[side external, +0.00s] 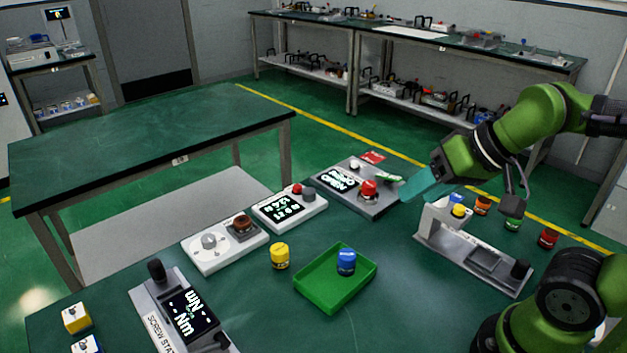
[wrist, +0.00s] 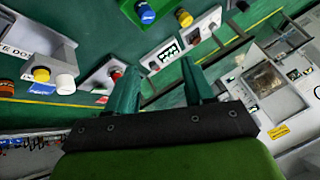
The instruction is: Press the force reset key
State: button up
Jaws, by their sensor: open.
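No key label is legible, so I cannot tell which control is the force reset key. In the side view, a white box (side external: 267,208) has a lit display, a red button (side external: 297,189) and a grey button (side external: 308,194). A grey station (side external: 385,205) to its right has a tilted display (side external: 338,180) and a large red knob (side external: 369,188). My gripper (side external: 404,194), with teal fingers, hangs just right of that red knob, apparently above the station's right edge. In the wrist view its two fingers (wrist: 159,66) are apart with nothing held between them.
A white box with a dial (side external: 208,241) and a screw station (side external: 185,310) stand at the left. A green tray (side external: 327,297) holds a blue-capped jar, with a yellow jar (side external: 280,256) beside it. A grey-white stand (side external: 470,250) is close below my gripper at the right.

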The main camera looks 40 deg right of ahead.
grip_shut()
dwell(1.5)
